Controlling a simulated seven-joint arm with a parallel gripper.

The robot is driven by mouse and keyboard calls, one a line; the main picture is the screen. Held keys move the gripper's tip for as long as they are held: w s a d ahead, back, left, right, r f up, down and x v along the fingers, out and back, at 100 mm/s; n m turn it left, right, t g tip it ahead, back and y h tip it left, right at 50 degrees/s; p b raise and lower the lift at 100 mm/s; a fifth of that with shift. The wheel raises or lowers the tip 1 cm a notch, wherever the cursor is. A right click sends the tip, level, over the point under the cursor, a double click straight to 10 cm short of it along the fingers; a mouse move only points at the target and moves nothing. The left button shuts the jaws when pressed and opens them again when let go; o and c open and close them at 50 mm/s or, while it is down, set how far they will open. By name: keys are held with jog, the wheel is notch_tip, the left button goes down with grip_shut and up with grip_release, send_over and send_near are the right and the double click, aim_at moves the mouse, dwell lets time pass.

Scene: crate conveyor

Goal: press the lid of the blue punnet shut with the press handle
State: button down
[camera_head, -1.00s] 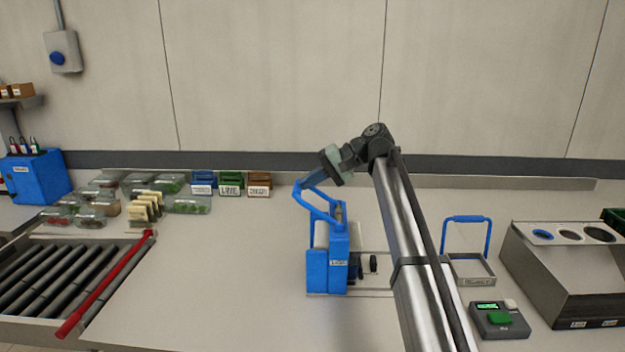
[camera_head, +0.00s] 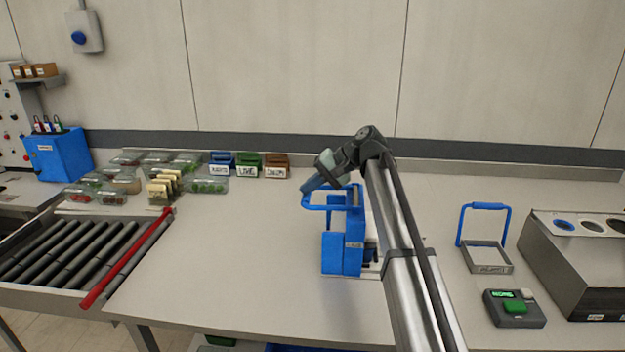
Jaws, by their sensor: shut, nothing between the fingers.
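The blue press (camera_head: 343,253) stands on the bench at the middle, partly behind my arm. Its blue loop handle (camera_head: 328,208) reaches out to the left from the top of the press and lies about level. My gripper (camera_head: 309,186) is shut and empty, pointing down and left at the handle's outer end. It looks to be at or just over the handle bar; I cannot tell for sure whether it touches. I cannot make out the blue punnet or its lid; the press body and my arm hide the inside of the press.
A roller conveyor with a red bar (camera_head: 125,259) is at left. Clear punnets (camera_head: 108,186) and small labelled blue, green and brown boxes (camera_head: 248,166) stand behind. The bench front is clear.

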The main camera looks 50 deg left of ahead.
jog(key=shift+s+f, duration=0.15)
jog(key=shift+f, duration=0.75)
notch_tip(320, 180, up, 14)
jog(key=w+d, duration=0.2)
jog(key=shift+w, duration=0.15)
dwell(0.3)
dwell(1.3)
